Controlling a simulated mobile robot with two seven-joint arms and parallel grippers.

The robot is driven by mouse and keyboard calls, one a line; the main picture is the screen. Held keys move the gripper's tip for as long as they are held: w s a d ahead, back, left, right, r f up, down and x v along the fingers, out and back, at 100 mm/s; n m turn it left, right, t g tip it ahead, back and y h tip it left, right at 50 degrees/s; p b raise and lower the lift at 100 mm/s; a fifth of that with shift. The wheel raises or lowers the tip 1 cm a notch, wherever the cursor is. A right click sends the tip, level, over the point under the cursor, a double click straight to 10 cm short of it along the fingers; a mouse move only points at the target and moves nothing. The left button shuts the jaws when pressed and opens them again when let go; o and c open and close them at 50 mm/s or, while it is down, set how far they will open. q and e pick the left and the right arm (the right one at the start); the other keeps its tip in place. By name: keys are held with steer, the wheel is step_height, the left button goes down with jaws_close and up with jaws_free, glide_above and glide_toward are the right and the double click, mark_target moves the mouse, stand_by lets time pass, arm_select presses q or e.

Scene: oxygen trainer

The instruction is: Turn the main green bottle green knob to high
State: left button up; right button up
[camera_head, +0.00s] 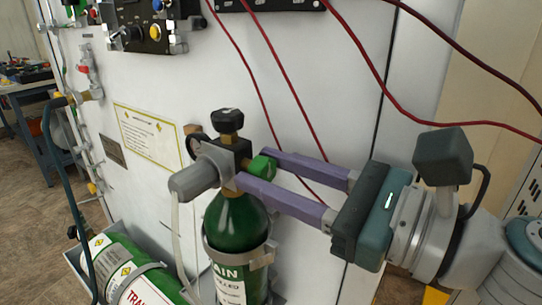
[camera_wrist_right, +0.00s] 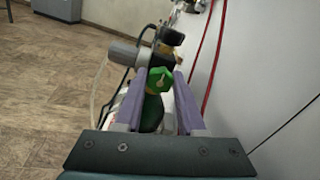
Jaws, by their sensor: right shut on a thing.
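The main green bottle (camera_head: 238,232) stands upright against the white panel, held by a metal bracket, with "AIN" readable on its label. Its valve carries a green knob (camera_head: 264,167) on the right side, and a black knob (camera_head: 227,122) on top. My right gripper (camera_head: 254,168) comes in from the right with its purple fingers on either side of the green knob, shut on it. In the right wrist view the green knob (camera_wrist_right: 161,79) sits between the fingertips, with a pale mark on its face. My left gripper is not in view.
A second green bottle (camera_head: 128,267), labelled "TRAN", lies tilted at the lower left. Red hoses (camera_head: 362,62) cross the white panel (camera_head: 330,110) above my right gripper. A grey regulator (camera_head: 196,178) with a pale tube sticks out left of the valve. A workbench (camera_head: 28,88) stands far left.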

jaws_close()
steer(key=n+b, duration=0.2)
steer(key=n, duration=0.1)
steer(key=shift+f+n, duration=0.1)
steer(key=shift+n, duration=0.2)
steer(key=n+b, duration=0.3)
steer(key=n, duration=0.2)
steer(key=shift+n+b, duration=0.3)
steer(key=n+b, duration=0.3)
steer(key=n, duration=0.2)
steer(key=shift+n+b, duration=0.85)
steer(key=shift+n, duration=0.95)
